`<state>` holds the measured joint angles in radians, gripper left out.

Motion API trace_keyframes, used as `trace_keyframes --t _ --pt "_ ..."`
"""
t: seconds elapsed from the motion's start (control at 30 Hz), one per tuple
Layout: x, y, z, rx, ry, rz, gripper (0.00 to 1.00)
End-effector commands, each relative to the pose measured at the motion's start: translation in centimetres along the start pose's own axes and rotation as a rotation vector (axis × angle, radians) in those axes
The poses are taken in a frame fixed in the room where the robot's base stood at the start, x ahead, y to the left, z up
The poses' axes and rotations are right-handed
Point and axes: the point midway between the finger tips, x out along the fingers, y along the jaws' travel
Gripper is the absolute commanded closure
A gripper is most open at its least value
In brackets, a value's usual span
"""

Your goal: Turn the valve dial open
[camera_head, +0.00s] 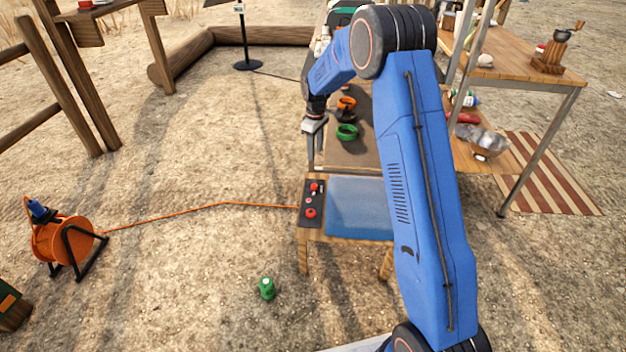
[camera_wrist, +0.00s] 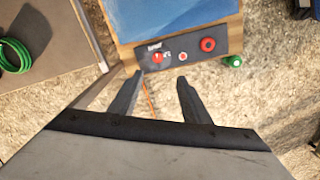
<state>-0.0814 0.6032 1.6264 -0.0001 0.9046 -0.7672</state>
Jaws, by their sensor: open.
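A dark control panel (camera_head: 304,221) is fixed to the left end of a small wooden stand with a blue top. It carries a red dial (camera_head: 315,187) at its far end, a small button, and a red round knob (camera_head: 310,213) nearer. In the wrist view the red dial (camera_wrist: 157,58) sits under a small pale label with marks around it; the red knob (camera_wrist: 208,44) is to its right. My gripper (camera_wrist: 160,78) is open and empty, its fingertips just below the dial in the picture. My gripper is apart from the panel; the dial's exact setting is too small to read.
The blue-topped stand (camera_head: 356,208) adjoins a grey table (camera_head: 345,152) with coiled green and orange hoses. An orange cable runs left from the panel to a reel (camera_head: 62,240). A green object (camera_head: 267,288) stands on open ground. A wooden workbench (camera_head: 515,70) is at right.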

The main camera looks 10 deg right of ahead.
Motion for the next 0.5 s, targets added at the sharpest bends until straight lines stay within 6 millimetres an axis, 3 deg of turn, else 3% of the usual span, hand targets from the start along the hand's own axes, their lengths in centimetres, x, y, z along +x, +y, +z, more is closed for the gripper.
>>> trace_keyframes --t 0.27,0.5 --pt "2.1 0.4 -0.6 -0.016 -0.006 -0.006 0.57" --pt "5.7 0.3 -0.5 -0.016 -0.007 -0.007 0.57"
